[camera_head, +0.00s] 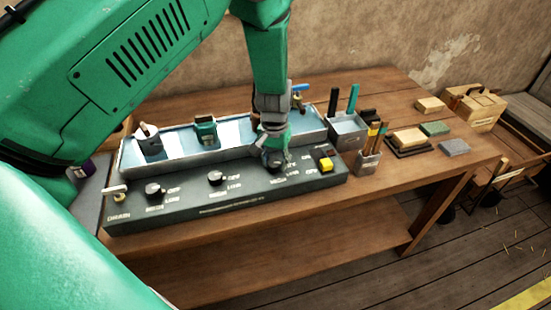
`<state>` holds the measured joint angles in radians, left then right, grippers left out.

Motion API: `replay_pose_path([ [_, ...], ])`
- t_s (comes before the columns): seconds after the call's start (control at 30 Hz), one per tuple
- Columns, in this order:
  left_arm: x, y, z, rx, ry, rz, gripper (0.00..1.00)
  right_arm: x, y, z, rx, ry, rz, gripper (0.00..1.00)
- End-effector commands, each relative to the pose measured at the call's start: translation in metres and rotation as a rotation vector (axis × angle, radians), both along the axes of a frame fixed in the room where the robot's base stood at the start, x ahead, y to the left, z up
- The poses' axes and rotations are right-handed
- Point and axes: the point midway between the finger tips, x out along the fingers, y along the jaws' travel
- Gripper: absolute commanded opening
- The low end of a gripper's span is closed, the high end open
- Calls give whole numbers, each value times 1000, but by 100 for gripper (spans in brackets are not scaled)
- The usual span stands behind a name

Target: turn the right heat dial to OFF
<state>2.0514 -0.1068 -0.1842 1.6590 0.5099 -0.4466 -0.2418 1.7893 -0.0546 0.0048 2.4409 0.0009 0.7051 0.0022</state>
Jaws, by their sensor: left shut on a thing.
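A dark control panel (236,200) runs along the front of a blue-topped unit on the workbench. It carries black heat dials with pale lettering beside them: a left dial (153,190), a middle dial (215,178) and the right heat dial (273,165). My left gripper (274,153) reaches down from above and is shut on the right heat dial. The gripper partly hides this dial, and its pointer direction is too small to tell. My right gripper is not in view.
A yellow-and-black switch (326,162) sits just right of the right dial. A tool holder (347,130) and a smaller holder (367,162) stand beyond the panel's right end. A white-handled lever (116,191) is at the left end. Blocks (408,139) lie farther right.

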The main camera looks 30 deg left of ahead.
Motion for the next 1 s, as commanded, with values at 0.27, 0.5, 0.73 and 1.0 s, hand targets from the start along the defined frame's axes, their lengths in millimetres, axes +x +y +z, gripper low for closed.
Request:
replay_pose_path([
  [0.27,-5,0,-3,-2,12,215,3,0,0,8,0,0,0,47],
  [0.5,-5,0,-3,-2,12,339,3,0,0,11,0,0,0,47],
  [0.73,-5,0,-4,-2,13,392,3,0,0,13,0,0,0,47],
  [1.0,-5,0,-4,-2,14,403,3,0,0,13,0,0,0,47],
])
